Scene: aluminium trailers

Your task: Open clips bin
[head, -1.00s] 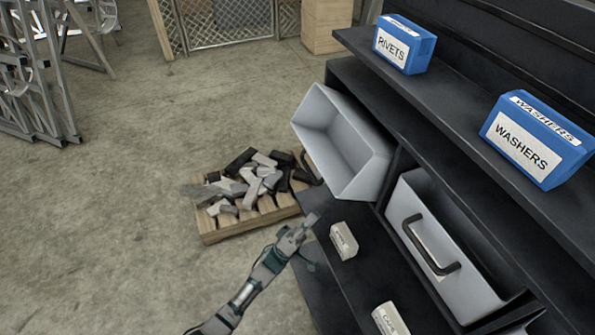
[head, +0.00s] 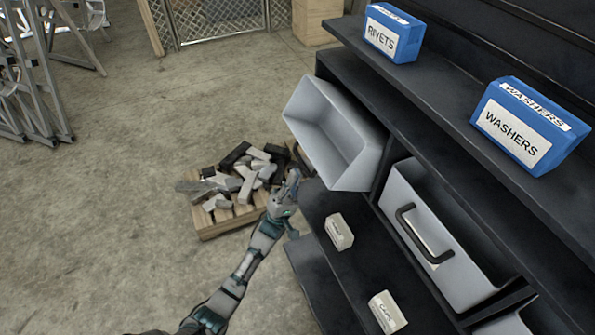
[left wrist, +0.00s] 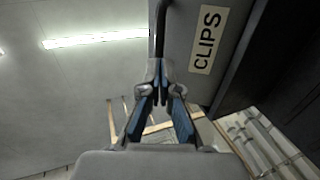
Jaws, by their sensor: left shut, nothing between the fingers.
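The clips bin shows in the left wrist view as a grey front (left wrist: 188,62) with a "CLIPS" label (left wrist: 208,40) and a black handle (left wrist: 159,28). It appears to be the grey bin (head: 338,135) in the head view, tilted out of the shelf with its empty inside showing; its label and handle are hidden there. My left gripper (head: 292,182) is just below and left of this bin. In the wrist view its fingers (left wrist: 157,72) are shut and empty, close to the handle's end; I cannot tell whether they touch it. My right gripper is not in view.
A second grey bin (head: 437,235) with a black handle sits lower right. Blue rivets (head: 392,33) and washers (head: 528,125) boxes stand on the dark shelf above. Two small pale boxes lie on the lower shelf. A wooden pallet (head: 222,227) with metal pieces lies behind my arm.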

